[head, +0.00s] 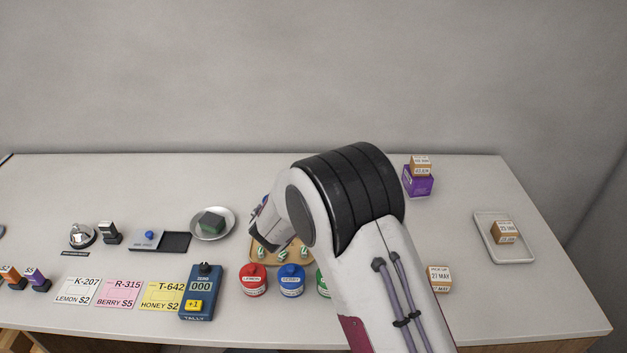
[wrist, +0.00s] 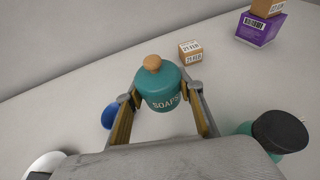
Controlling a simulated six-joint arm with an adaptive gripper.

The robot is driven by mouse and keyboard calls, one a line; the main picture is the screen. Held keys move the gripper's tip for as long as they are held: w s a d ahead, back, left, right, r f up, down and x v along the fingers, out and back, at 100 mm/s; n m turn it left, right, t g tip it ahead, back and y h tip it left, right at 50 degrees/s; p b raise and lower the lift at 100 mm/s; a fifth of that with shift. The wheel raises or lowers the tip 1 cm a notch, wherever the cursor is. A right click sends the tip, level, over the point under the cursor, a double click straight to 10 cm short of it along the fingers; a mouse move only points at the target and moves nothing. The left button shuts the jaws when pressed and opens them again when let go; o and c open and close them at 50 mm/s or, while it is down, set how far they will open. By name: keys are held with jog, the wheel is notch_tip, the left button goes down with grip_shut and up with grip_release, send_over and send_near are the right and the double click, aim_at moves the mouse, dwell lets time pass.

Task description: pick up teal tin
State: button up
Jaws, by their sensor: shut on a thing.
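The teal tin (wrist: 160,88) shows in the wrist view, with a round wooden knob on its lid and the word SOAPS on its front. My gripper (wrist: 160,98) has one finger on each side of the tin and is shut on it. The tin looks upright in the picture. I cannot tell whether its base touches the counter. In the head view my arm hides the tin and the fingertips.
A small cardboard box (wrist: 190,53) stands behind the tin, and a purple box (head: 418,181) is farther right. A green thing with a black top (wrist: 280,131) is near my right finger; a blue round thing (wrist: 108,116) is by the left. Red (head: 253,281) and blue (head: 291,281) tins stand at the front.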

jog(key=s+a, duration=0.1)
jog(key=s, duration=0.5)
jog(key=s+a, duration=0.1)
jog(key=s, duration=0.3)
jog(key=shift+a, duration=0.35)
